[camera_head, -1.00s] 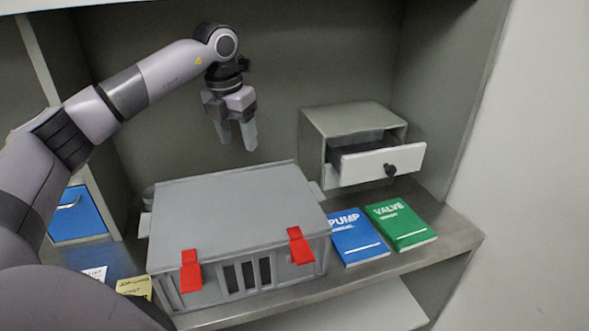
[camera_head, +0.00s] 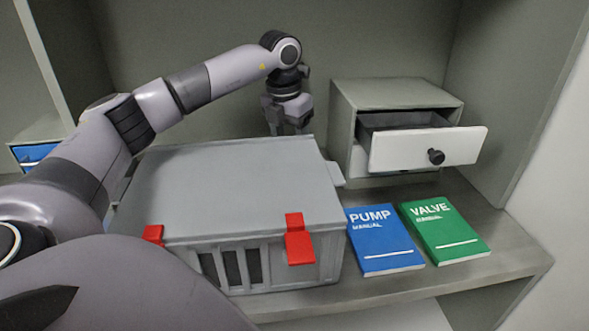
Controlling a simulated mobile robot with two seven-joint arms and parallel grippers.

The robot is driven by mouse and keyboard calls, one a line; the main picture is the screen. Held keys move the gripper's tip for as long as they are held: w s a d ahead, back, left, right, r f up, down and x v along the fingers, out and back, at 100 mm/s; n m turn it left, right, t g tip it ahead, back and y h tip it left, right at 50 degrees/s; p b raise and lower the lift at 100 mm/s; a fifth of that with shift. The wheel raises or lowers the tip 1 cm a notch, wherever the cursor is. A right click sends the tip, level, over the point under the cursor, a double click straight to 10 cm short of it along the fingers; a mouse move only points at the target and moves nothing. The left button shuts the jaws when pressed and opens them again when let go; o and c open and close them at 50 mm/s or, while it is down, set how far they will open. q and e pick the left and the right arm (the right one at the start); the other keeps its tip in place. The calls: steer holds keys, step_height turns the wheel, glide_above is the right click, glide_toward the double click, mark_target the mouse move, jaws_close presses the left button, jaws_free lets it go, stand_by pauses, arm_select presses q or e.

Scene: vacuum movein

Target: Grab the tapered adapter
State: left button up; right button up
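No tapered adapter can be made out in the view. The drawer (camera_head: 415,150) of the small grey cabinet is pulled out, and I cannot make out anything inside it. My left gripper (camera_head: 287,130) points down just behind the back edge of the grey case, to the left of the cabinet. Its fingers are apart with nothing seen between them; the tips are partly hidden by the case lid. My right gripper is not in view.
The closed grey case (camera_head: 230,185) with red latches fills the shelf's middle. A blue pump manual (camera_head: 380,240) and a green valve manual (camera_head: 443,232) lie to its right, below the cabinet (camera_head: 395,93). Shelf walls stand behind and at the right.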

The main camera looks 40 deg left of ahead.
arm_select(q)
steer(key=f, duration=0.4)
steer(key=shift+w+d+f, duration=0.25)
steer(key=shift+w+f, duration=0.05)
steer(key=shift+f, duration=0.05)
jaws_close()
